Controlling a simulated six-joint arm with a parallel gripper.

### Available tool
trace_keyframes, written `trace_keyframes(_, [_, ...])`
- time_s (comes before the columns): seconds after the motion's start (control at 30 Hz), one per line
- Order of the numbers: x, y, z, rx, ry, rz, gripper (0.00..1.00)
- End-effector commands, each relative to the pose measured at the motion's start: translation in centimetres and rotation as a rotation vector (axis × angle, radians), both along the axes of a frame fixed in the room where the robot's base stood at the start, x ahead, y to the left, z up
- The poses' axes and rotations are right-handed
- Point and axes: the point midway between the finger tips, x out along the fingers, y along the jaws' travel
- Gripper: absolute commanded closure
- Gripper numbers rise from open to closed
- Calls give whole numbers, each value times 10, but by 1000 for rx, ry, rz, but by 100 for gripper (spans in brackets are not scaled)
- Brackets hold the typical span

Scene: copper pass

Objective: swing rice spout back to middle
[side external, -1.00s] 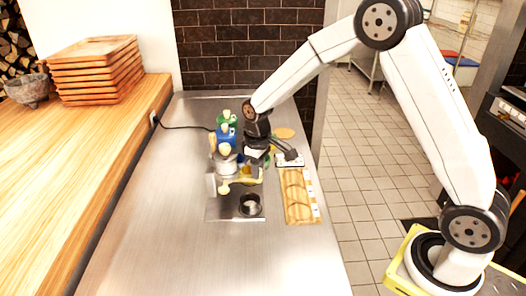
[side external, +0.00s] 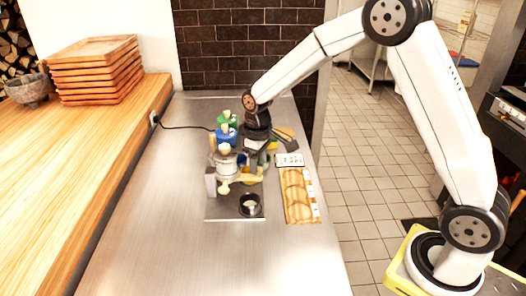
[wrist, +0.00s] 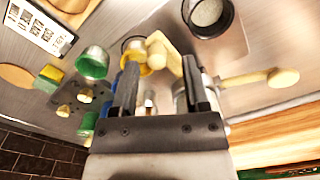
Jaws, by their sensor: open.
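A small dispenser cluster (side external: 226,165) with green, blue and pale tops stands on the steel counter. Cream arms with round knobs stick out near its base; I cannot tell for sure which is the rice spout. One cream arm (wrist: 163,53) lies at the fingertips in the wrist view, and another (wrist: 262,78) points right. My gripper (wrist: 160,62) is open, a finger on each side of the first arm's end; contact is unclear. In the side view my gripper (side external: 250,160) is low beside the cluster, its fingertips partly hidden.
A black cup (side external: 250,205) with pale contents stands in front of the cluster; it also shows in the wrist view (wrist: 208,14). A wooden board (side external: 298,195) and a printed card (side external: 289,160) lie to the right. The near counter is clear.

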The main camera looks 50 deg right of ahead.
Motion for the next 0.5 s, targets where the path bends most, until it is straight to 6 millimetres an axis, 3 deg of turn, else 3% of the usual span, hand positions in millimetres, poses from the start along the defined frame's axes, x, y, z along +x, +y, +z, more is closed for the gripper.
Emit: trace_keyframes(0.5, [1, 0, 30, 0, -2, 0, 41])
